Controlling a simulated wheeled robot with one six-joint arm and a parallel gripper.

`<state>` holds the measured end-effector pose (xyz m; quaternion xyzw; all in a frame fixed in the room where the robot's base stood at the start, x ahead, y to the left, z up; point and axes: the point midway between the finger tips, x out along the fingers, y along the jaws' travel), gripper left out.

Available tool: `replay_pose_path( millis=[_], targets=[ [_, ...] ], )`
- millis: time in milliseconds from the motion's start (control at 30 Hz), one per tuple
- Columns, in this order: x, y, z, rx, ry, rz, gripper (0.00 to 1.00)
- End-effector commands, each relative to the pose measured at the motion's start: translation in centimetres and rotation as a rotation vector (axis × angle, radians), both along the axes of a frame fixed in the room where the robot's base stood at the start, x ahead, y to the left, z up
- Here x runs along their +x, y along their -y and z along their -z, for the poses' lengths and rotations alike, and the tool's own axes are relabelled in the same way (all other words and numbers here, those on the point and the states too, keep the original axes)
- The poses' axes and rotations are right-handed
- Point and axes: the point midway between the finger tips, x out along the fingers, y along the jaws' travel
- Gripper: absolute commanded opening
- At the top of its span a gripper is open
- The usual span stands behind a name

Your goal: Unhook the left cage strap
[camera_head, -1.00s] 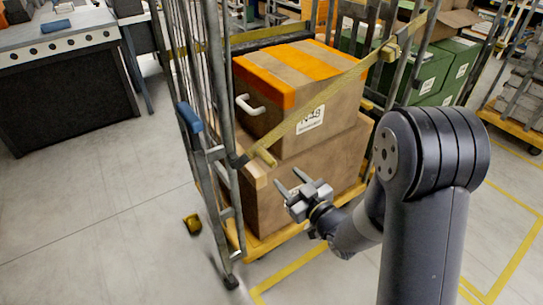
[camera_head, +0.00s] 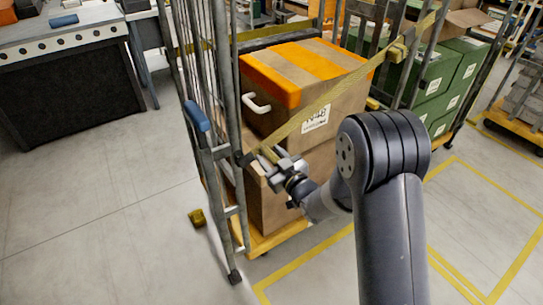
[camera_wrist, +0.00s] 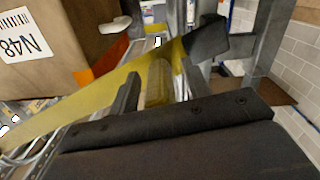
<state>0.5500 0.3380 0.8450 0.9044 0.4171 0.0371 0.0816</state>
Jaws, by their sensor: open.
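The yellow cage strap (camera_head: 318,109) runs slanting across the front of the roll cage, from the upper right post down to the left post. Its lower left end meets a dark hook or buckle (camera_wrist: 207,38) at the left post. My gripper (camera_head: 266,154) is at that lower left end, close to the hook. In the wrist view the strap (camera_wrist: 92,97) passes just beyond the dark fingers, and a yellow tab (camera_wrist: 158,82) shows near one fingertip. The gripper is open and I cannot tell whether it touches the strap.
The cage (camera_head: 219,125) holds a cardboard box (camera_head: 290,105) with an orange-striped top, stacked on another box. A blue handle (camera_head: 197,116) sits on the left frame. Green boxes (camera_head: 432,80) stand behind right.

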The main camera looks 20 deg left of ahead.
Motion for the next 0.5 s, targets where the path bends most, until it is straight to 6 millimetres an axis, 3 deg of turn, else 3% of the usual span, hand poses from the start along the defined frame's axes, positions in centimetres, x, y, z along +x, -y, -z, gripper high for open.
replay_pose_path(
  millis=[200, 500],
  targets=[
    [0.01, -0.02, -0.01, 0.000, 0.000, 0.000, 0.46],
    [0.01, 0.01, -0.02, 0.001, 0.001, 0.000, 0.21]
  ],
)
